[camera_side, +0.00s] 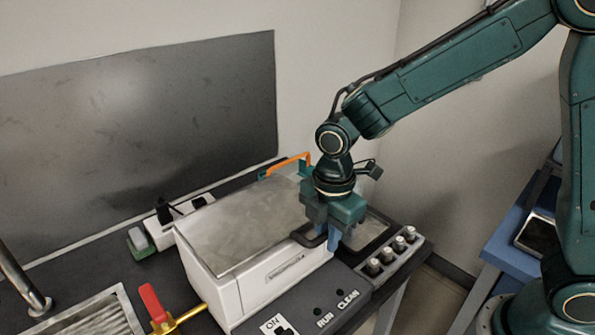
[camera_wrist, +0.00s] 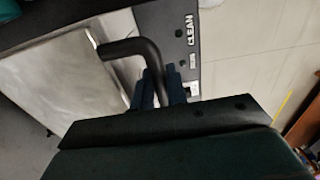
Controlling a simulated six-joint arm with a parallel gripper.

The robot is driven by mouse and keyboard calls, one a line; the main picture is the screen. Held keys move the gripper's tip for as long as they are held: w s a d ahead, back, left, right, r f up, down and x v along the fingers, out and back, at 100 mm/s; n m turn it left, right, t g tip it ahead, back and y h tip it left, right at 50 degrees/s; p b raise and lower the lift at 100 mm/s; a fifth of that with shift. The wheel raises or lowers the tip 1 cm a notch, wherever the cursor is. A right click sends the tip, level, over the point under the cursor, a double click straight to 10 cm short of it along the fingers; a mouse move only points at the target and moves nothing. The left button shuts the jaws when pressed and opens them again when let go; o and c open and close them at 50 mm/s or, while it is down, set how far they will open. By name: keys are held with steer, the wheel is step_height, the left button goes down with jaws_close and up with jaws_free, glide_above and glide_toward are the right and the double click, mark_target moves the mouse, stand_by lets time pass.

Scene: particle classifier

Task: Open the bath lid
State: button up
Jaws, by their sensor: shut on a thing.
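The bath is a white box with a grey metal lid (camera_side: 245,222) lying flat on its top, in the side view. The lid also shows in the wrist view (camera_wrist: 65,85). A black handle (camera_wrist: 135,47) stands at the lid's edge. My gripper (camera_wrist: 163,88) is shut on this handle, with a blue finger on each side of its bar. In the side view my gripper (camera_side: 333,235) is at the right end of the bath and hides part of the handle (camera_side: 303,238).
A panel with RUN and CLEAN labels (camera_side: 325,300) lies in front of the bath. Several vials stand in a rack (camera_side: 392,252) to the right. An orange handle (camera_side: 288,163) rises behind the bath. A red-handled valve (camera_side: 153,303) and a drain grate (camera_side: 95,318) are at front left.

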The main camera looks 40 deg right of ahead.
steer(key=shift+r, duration=0.9)
steer(key=shift+r, duration=0.15)
steer(key=shift+w+r+t, duration=0.2)
steer(key=shift+r+t, duration=0.05)
steer(key=shift+r, duration=0.55)
steer(key=shift+w+r+t, duration=0.2)
steer(key=shift+r+t, duration=0.05)
steer(key=shift+r, duration=0.5)
steer(key=shift+r, duration=0.1)
steer(key=r, duration=0.1)
steer(key=w+r, duration=0.1)
steer(key=r, duration=0.1)
steer(key=shift+w+t, duration=0.2)
steer(key=shift+t, duration=0.1)
steer(key=shift+r, duration=0.1)
